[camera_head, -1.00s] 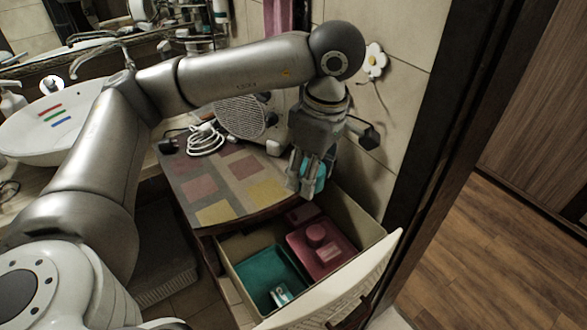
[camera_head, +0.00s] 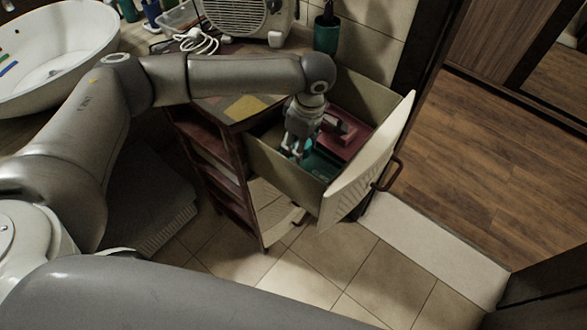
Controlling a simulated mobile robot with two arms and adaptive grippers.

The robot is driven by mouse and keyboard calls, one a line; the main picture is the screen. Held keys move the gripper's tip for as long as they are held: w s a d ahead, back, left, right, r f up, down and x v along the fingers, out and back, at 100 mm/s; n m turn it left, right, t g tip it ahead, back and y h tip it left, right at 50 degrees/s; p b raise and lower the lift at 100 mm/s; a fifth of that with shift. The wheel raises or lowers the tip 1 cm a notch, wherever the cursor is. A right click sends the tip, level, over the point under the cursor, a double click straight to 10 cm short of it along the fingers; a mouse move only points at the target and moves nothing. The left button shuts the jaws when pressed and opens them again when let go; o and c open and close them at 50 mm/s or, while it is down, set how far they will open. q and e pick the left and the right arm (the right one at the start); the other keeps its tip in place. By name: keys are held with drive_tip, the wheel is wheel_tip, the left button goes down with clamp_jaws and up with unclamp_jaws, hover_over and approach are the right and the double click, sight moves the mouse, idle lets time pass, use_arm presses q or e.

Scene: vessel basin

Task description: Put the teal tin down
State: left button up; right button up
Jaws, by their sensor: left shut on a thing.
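My left gripper (camera_head: 295,150) points down into the open drawer, over its near left part. It is shut on the teal tin, which is mostly hidden by the fingers and hard to tell from the teal tray below. The teal tray (camera_head: 318,168) lies in the drawer under and beside the fingers. I cannot tell whether the tin touches it. A dark red tray (camera_head: 345,143) lies beside it, farther back, with a dark object on it. My right gripper is out of view.
The drawer front (camera_head: 365,165) stands pulled out, with a handle (camera_head: 390,174) outside. The tiled floor in front is clear.

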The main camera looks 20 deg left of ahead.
use_arm(q)
drive_tip(key=f, duration=0.4)
drive_tip(key=shift+w+d, duration=0.1)
drive_tip(key=shift+w, duration=0.1)
drive_tip(key=shift+s+f+p, duration=0.15)
drive_tip(key=shift+f+p, duration=0.25)
drive_tip(key=shift+f, duration=0.25)
wheel_tip(320, 180, down, 2)
drive_tip(key=shift+f, duration=0.45)
drive_tip(key=o, duration=1.1)
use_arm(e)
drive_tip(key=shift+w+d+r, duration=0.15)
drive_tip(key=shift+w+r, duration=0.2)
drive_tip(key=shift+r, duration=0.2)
